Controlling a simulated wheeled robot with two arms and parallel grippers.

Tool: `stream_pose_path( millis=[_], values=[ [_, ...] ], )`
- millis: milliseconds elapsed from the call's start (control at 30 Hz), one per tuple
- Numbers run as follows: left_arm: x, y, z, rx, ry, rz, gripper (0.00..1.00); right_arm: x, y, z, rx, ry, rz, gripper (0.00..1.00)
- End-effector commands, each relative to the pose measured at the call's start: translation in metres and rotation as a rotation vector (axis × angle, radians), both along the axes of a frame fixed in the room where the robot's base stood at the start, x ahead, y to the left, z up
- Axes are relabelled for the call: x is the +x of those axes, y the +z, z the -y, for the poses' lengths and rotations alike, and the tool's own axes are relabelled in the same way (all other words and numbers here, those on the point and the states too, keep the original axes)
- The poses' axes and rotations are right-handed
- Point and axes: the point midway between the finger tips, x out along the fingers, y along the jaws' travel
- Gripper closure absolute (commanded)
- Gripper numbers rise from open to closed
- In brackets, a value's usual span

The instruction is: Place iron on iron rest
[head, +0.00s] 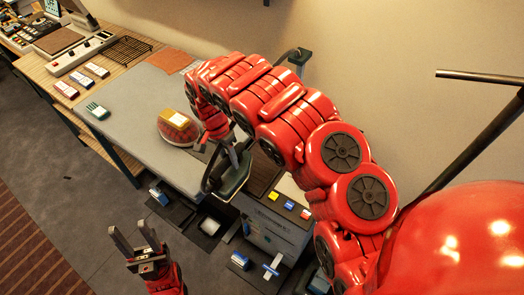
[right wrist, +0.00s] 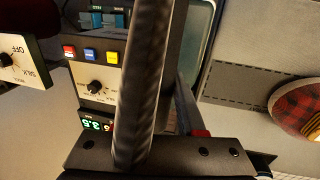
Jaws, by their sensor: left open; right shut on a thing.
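My right gripper (head: 232,146) is shut on the dark handle (right wrist: 148,70) of the iron (head: 234,180). The iron hangs tilted at the right end of the grey pressing surface, beside the control unit. A dark flat plate (head: 262,172) lies on top of that unit, just right of the iron; it may be the iron rest, but I cannot tell for sure. The arm hides part of this area, and contact below the iron is unclear. My left gripper (head: 135,240) is open and empty, low in front of the table.
The control unit (head: 270,225) has blue, yellow and red buttons. A plaid pressing ham (head: 177,130) sits on the grey pressing surface (head: 135,105), left of the iron. A black wire rack (head: 128,50) and white boxes lie further left.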

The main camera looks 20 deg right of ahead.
Motion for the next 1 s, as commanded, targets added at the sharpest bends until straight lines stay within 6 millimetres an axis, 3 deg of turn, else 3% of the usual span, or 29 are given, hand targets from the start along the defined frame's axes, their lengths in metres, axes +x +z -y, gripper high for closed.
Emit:
stream_pose_path(
  millis=[367, 433, 533, 1000],
  values=[
    [0.0, -0.07, 0.0, 0.0, 0.0, -0.001, 0.5, 0.043, -0.02, 0.083, 0.002, -0.004, 0.005, 1.0],
    [0.0, -0.053, 0.0, 0.0, 0.0, -0.001, 0.5, 0.048, -0.009, 0.095, 0.002, -0.003, 0.001, 1.0],
    [0.0, -0.048, 0.0, 0.0, 0.0, 0.0, 0.5, 0.055, -0.01, 0.11, 0.0, -0.003, 0.0, 1.0],
    [0.0, -0.04, 0.0, 0.0, 0.0, 0.0, 0.5, 0.067, -0.013, 0.131, -0.001, 0.001, 0.003, 1.0]
  ],
)
